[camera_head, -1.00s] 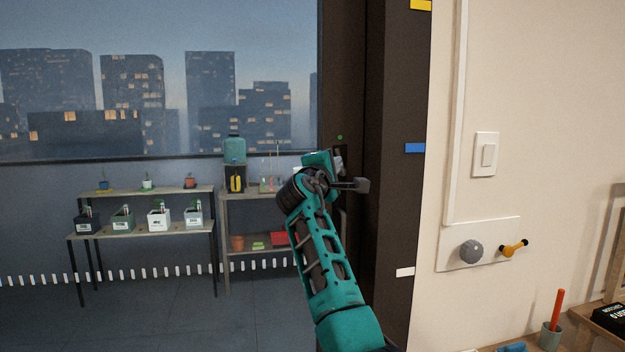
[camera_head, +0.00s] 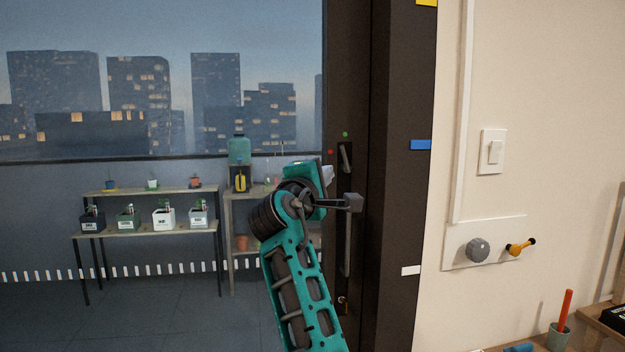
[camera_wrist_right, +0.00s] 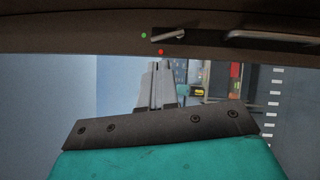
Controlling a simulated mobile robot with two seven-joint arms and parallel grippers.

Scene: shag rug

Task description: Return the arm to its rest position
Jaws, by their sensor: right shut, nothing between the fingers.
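My teal right arm rises from the bottom middle of the head view, with its wrist bent in front of the dark door frame. The right gripper (camera_head: 328,174) is small and mostly hidden behind the teal wrist block. In the right wrist view, the gripper (camera_wrist_right: 157,82) shows two pale grey fingers close together beyond a dark plate, with nothing between them. My left gripper is not in view.
The dark frame has a small lever (camera_head: 346,158) and a long vertical handle (camera_head: 347,240), close right of my wrist. Shelves with pots (camera_head: 150,232) stand at the left by the window. A wall panel with knobs (camera_head: 484,243) is at right. The floor at left is clear.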

